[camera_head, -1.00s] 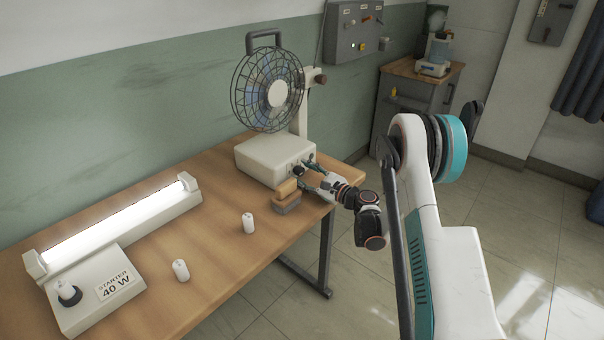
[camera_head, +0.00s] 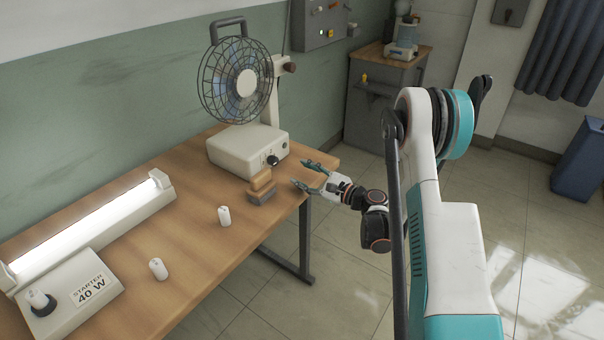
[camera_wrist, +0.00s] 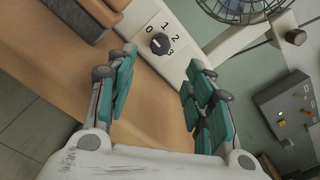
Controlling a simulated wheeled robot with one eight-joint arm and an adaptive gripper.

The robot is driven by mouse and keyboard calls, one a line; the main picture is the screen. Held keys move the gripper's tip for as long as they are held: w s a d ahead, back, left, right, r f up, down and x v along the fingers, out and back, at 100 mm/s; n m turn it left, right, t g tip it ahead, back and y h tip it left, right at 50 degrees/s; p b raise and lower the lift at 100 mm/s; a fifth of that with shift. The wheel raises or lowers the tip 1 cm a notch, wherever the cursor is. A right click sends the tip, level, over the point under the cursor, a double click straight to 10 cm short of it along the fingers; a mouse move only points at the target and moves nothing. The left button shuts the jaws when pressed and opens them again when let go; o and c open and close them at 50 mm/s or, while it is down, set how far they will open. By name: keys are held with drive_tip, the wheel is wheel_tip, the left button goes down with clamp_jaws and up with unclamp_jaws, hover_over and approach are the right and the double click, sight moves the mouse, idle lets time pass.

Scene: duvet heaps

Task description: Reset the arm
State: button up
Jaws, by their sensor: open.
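My gripper (camera_head: 306,175) is open and empty at the right end of the wooden table, a little off the fan's base. In the wrist view my gripper (camera_wrist: 160,88) shows its two teal-padded fingers spread apart, with bare table between them. The fan (camera_head: 240,85) stands at the back of the table on a cream base (camera_head: 235,150). Its black knob (camera_head: 272,160) is on the base's front; in the wrist view the knob (camera_wrist: 160,44) sits beside the numbers 0, 1, 2, 3.
A wood and grey block (camera_head: 262,188) lies close left of my gripper. Two white cylinders (camera_head: 224,216) (camera_head: 158,268) and a lit tube lamp (camera_head: 90,225) are on the table (camera_head: 190,240). A cabinet (camera_head: 380,105) and blue bin (camera_head: 580,160) stand behind; open floor lies right.

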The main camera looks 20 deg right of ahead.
drive_tip(key=shift+a+r, duration=0.1)
drive_tip(key=shift+r, duration=0.15)
drive_tip(key=s+a+r+n+g+h, duration=0.2)
drive_tip(key=s+a+r+n+g, duration=0.1)
drive_tip(key=s+a+r+n, duration=0.4)
drive_tip(key=s+a+r+n+g+h, duration=0.2)
drive_tip(key=s+a+r+n+g, duration=0.15)
drive_tip(key=s+r, duration=0.4)
drive_tip(key=s+d+r+n+h, duration=0.1)
drive_tip(key=s+n, duration=0.4)
drive_tip(key=s, duration=0.6)
drive_tip(key=s+d+r+n+h, duration=0.1)
drive_tip(key=s+d+n+h, duration=0.2)
drive_tip(key=s, duration=0.9)
drive_tip(key=n+g+h, duration=0.1)
drive_tip(key=n+h, duration=0.1)
drive_tip(key=n, duration=0.1)
drive_tip(key=shift+s+h, duration=0.25)
drive_tip(key=shift+h, duration=0.05)
drive_tip(key=shift+c, duration=0.6)
